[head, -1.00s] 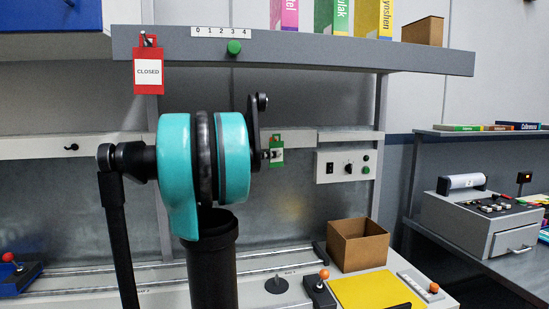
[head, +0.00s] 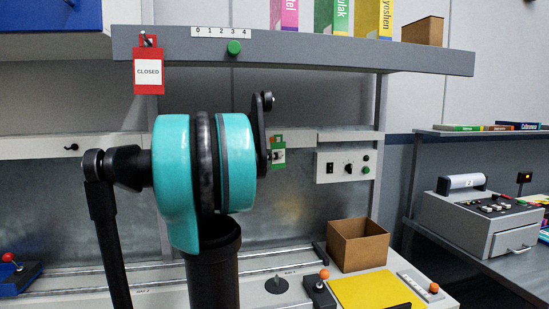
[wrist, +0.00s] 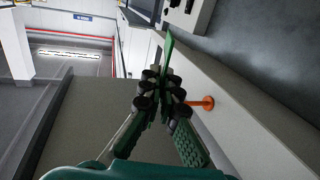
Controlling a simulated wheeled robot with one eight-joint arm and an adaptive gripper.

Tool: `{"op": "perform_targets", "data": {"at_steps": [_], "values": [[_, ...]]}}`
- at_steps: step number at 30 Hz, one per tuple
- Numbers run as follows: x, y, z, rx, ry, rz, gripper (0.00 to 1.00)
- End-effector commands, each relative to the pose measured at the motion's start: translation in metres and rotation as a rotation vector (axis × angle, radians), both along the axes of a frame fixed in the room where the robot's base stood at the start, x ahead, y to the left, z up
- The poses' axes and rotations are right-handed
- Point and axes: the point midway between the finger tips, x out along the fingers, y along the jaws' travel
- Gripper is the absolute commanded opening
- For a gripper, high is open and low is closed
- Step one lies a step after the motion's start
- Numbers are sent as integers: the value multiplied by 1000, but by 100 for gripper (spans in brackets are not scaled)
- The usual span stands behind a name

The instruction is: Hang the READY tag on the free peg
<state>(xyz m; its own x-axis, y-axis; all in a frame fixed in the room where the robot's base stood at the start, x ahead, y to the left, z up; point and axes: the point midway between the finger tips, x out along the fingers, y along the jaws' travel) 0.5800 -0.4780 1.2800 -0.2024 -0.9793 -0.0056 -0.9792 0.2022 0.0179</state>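My gripper (wrist: 160,88) is shut on a green tag (wrist: 169,55), which shows nearly edge-on beyond the fingertips in the wrist view. In the head view the green tag (head: 279,153) with its pale label shows just right of my arm; its lettering is too small to read. My arm hides most of the gripper there. An orange peg (wrist: 203,103) with a round head stands out beside the fingers in the wrist view, with nothing on it. A small dark peg (head: 71,147) on the pale wall rail at left is also bare. A red CLOSED tag (head: 148,70) hangs from the shelf edge.
The grey shelf (head: 330,55) runs above my arm. A control box (head: 343,166) is on the wall right of the tag. An open cardboard box (head: 358,245), a yellow sheet (head: 372,290) and orange-knobbed levers are on the bench below.

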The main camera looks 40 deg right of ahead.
Motion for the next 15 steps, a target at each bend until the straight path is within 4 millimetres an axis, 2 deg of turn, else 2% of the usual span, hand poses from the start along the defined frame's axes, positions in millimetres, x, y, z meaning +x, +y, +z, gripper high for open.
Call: {"op": "perform_targets", "data": {"at_steps": [15], "values": [[-12, 7, 0, 0, 0, 0, 0]]}}
